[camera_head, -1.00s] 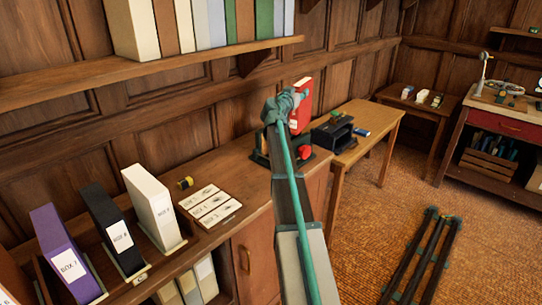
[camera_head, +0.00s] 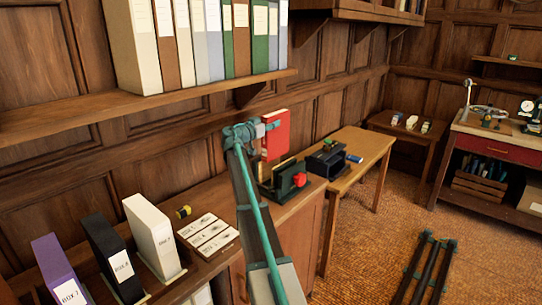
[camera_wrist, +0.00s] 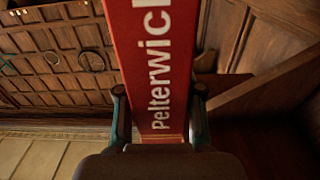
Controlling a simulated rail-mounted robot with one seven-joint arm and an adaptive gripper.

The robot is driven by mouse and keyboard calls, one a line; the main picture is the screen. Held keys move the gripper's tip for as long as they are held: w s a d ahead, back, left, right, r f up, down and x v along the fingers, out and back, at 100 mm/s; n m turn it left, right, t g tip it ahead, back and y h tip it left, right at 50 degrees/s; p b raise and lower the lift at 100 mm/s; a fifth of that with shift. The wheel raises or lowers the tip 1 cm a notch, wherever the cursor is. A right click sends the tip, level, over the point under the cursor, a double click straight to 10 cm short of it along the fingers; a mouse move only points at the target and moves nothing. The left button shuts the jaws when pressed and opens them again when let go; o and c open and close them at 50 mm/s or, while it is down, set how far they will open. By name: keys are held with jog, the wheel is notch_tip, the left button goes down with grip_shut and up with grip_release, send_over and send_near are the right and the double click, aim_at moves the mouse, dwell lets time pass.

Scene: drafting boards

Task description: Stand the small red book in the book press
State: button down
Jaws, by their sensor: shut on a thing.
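The small red book (camera_head: 276,136) is upright in the air, gripped by its edge. My gripper (camera_head: 263,127) is shut on it, left of the book in the head view. In the wrist view, the book (camera_wrist: 158,60) rises between my two fingers (camera_wrist: 160,112), with white lettering "Pelterwick" on its face. The book press (camera_head: 286,186), a dark green frame with a red knob, stands on the cabinet top just below the book. There is a gap between the book and the press.
A black box-like device (camera_head: 328,160) stands on the wooden table (camera_head: 372,148) to the right. White labelled cards (camera_head: 207,232) and a yellow roll (camera_head: 184,212) lie on the cabinet at left. A shelf (camera_head: 150,102) of binders runs along the wall above.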

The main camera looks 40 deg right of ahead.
aim_at(271, 151)
notch_tip(271, 151, down, 13)
jog(key=p, duration=0.3)
jog(key=shift+r, duration=0.15)
dwell(0.4)
jog(key=c, duration=0.7)
grip_release()
jog(key=shift+c, duration=0.2)
jog(key=shift+s+a, duration=0.15)
jog(key=shift+a, duration=0.15)
jog(key=b+v, duration=0.4)
jog(key=v, duration=0.7)
jog(key=shift+a, duration=0.2)
